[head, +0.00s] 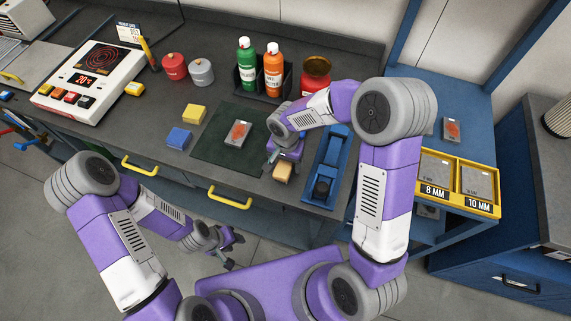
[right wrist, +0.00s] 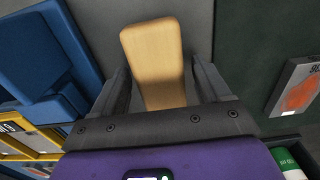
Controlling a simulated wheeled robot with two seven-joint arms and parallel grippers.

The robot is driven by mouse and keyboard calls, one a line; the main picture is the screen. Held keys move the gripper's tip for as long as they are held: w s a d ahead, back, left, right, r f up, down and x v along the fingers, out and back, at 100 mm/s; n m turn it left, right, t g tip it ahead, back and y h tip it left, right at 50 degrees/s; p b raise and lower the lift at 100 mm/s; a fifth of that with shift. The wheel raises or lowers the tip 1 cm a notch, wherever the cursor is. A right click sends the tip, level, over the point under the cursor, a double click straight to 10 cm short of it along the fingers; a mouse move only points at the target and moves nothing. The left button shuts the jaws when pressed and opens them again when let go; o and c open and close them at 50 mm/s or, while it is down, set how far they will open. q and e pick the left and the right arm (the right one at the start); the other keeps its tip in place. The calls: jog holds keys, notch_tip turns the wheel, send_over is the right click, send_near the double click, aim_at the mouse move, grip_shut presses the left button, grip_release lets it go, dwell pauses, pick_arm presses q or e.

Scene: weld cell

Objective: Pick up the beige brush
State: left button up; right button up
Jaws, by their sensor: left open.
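The beige brush (head: 283,172) is a small tan block near the front edge of the dark workbench, right of the green mat. My right gripper (head: 284,157) is directly over it, pointing down. In the right wrist view the brush (right wrist: 152,55) lies between the two fingers (right wrist: 160,70), slightly tilted, with its lower end reaching toward the palm. A finger is on each side; I cannot tell whether both press on it. My left gripper (head: 233,253) is open and empty, low in front of the bench, away from the brush.
A blue tray (head: 335,150) stands close to the right of the brush. The dark green mat (head: 212,145) with a grey-and-orange piece (head: 238,132) lies to the left. Yellow (head: 194,114) and blue (head: 179,138) blocks sit further left. Bottles (head: 273,70) stand behind.

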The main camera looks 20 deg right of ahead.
jog(key=c, duration=0.9)
notch_tip(320, 180, up, 10)
jog(key=shift+r+p, duration=0.1)
jog(key=shift+p, duration=0.6)
